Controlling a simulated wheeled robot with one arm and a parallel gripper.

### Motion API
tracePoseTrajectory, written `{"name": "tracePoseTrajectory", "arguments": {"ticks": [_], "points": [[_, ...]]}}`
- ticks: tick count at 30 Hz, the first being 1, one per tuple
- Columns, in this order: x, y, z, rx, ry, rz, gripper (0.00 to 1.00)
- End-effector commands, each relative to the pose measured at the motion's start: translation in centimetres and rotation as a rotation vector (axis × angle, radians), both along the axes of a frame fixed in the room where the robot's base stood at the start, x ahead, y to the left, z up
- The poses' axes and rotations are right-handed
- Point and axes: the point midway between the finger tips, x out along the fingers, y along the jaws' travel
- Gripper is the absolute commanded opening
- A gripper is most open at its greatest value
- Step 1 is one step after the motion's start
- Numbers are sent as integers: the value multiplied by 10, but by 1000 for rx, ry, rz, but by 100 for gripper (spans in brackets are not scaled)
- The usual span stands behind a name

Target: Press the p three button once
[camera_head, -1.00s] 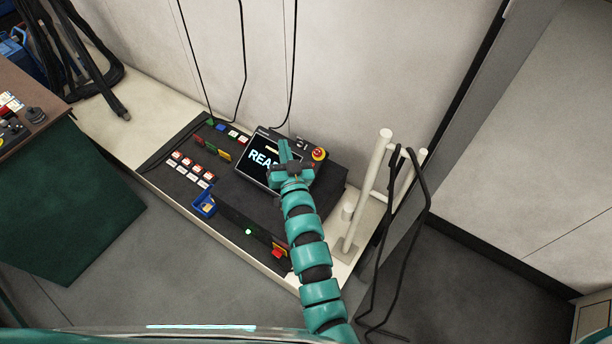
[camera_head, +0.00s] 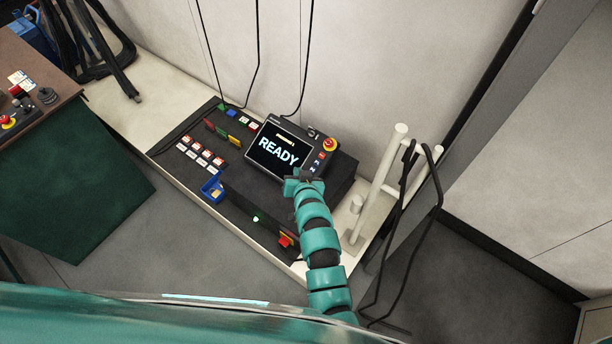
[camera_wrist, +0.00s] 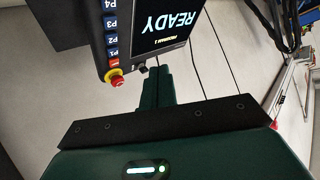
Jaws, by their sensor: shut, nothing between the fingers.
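The p three button (camera_wrist: 110,22) is a blue key marked P3 in a column beside the screen of the dark control pendant (camera_wrist: 98,46). P4 and P2 (camera_wrist: 111,38) are on either side of it. In the head view the pendant (camera_head: 251,150) leans on the bench unit and its screen (camera_head: 278,152) reads READY; its keys are too small to read. My gripper (camera_head: 303,182) is just below the pendant's lower edge, apart from the P3 key. In the wrist view its teal fingers (camera_wrist: 155,77) are together and empty, near the pendant's emergency stop end.
A red emergency stop (camera_head: 330,145) is at the pendant's upper right corner. A white post rack (camera_head: 381,180) with black cable stands close on the right.

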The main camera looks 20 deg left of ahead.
Motion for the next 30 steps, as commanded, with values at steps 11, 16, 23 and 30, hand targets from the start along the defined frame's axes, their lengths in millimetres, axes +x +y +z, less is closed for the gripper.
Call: {"name": "tracePoseTrajectory", "arguments": {"ticks": [11, 16, 23, 30], "points": [[15, -6, -39, -4, 4, 1, 0], [26, -10, -56, -1, -1, -1, 0], [35, -13, -74, -1, 0, 0, 0], [38, -14, -78, 0, -1, 0, 0]]}}
